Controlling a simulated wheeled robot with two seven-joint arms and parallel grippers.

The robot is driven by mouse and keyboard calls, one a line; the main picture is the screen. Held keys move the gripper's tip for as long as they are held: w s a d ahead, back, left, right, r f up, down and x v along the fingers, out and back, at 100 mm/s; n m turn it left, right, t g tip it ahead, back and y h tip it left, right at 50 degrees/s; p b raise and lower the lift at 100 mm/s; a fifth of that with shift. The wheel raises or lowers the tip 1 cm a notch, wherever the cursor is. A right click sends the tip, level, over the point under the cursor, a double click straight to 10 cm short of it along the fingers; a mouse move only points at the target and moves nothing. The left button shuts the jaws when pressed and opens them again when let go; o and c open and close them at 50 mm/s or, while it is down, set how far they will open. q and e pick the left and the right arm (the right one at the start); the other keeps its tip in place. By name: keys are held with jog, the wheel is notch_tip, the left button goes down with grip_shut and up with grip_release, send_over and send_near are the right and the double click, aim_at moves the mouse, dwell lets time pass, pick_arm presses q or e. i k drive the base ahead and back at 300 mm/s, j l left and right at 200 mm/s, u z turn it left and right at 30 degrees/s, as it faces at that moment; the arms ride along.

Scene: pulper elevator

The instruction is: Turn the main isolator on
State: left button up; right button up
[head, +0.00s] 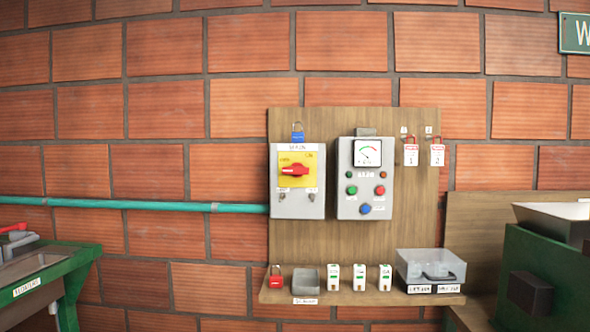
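The main isolator (298,181) is a grey box on the left of a wooden board on the brick wall. Its yellow plate carries a red rotary handle (295,170), which lies roughly horizontal. The small lettering around the handle is too blurred to read surely. A blue padlock (297,137) hangs just above the box, apart from the handle. Neither of my grippers is in view.
Right of the isolator is a grey panel (348,200) with a gauge and coloured buttons. Red-and-white tags (411,155) hang beside it. Green machines flank both sides.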

aim_at(297, 170)
jog(key=i+l+u, duration=0.2)
jog(key=i, duration=0.2)
jog(key=i+l+u, duration=0.15)
jog(key=i+l, duration=0.15)
jog(key=i, duration=0.15)
